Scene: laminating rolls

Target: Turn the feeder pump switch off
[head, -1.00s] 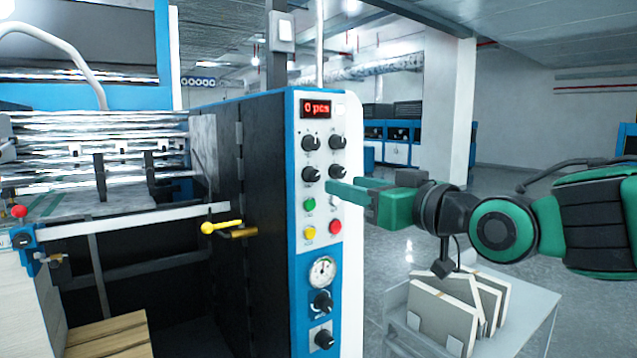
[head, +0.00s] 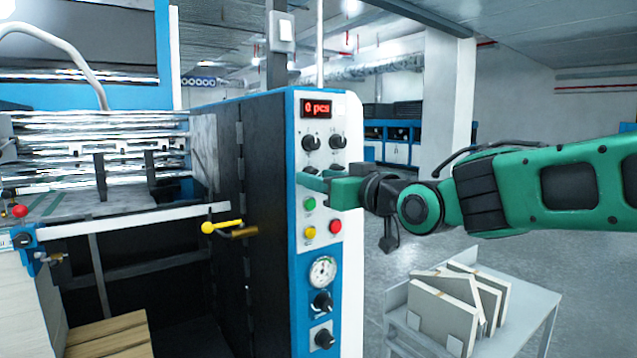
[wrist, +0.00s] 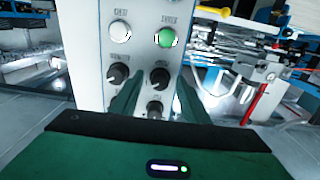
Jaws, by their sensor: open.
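The machine's control panel (head: 318,255) is a white face with a blue edge, carrying several black rotary knobs. Which knob is the feeder pump switch I cannot tell, as the labels are unreadable. My gripper (head: 312,182) is in front of the second knob row in the head view and hides most of that row. In the wrist view, which looks upside down, my open gripper (wrist: 159,84) has one finger on each side of a black knob (wrist: 160,77). Another knob (wrist: 118,75) is just left of the fingers. Contact with the knob cannot be made out.
Just below are the green button (head: 309,204), yellow button (head: 310,233) and red button (head: 335,226). Two upper knobs sit under the red display (head: 317,108). A gauge (head: 322,271) is lower down. A grey cart (head: 533,310) with boards stands at right.

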